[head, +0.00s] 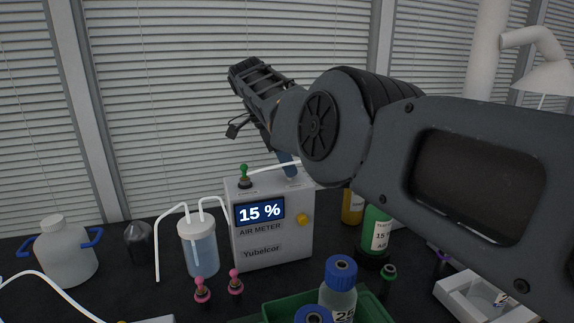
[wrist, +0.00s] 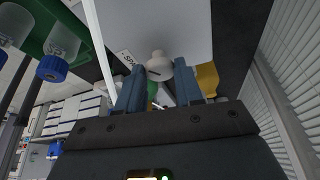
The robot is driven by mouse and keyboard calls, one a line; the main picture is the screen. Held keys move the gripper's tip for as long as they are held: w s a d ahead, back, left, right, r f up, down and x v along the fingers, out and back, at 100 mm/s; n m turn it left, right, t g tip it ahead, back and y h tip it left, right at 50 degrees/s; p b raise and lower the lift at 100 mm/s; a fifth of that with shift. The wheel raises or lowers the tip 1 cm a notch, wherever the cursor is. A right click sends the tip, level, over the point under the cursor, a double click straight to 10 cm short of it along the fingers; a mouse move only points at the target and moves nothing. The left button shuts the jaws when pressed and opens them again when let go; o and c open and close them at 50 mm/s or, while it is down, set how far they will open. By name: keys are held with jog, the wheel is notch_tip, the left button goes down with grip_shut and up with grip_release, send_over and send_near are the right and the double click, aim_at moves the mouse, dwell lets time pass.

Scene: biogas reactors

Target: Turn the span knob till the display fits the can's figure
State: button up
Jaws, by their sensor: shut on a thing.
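The air meter (head: 272,240) is a pale grey box labelled Yubelcor, and its lit display (head: 260,211) reads 15 %. A green can (head: 377,228) stands to its right; its label shows 15, with the rest small and partly cut off by my arm. My gripper (head: 289,172) points down at the meter's top. The gripper is shut on the knob.
A yellow knob (head: 302,219) is on the meter's front and a green-topped fitting (head: 244,176) on its top. A tubed clear jar (head: 199,247) stands left. Blue-capped bottle (head: 340,285) and green crate (head: 275,311) are in front. A white tray (head: 470,297) lies right.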

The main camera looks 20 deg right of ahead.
dwell(0.5)
jog(key=o, duration=1)
jog(key=shift+o, duration=0.2)
jog(key=shift+r, duration=0.1)
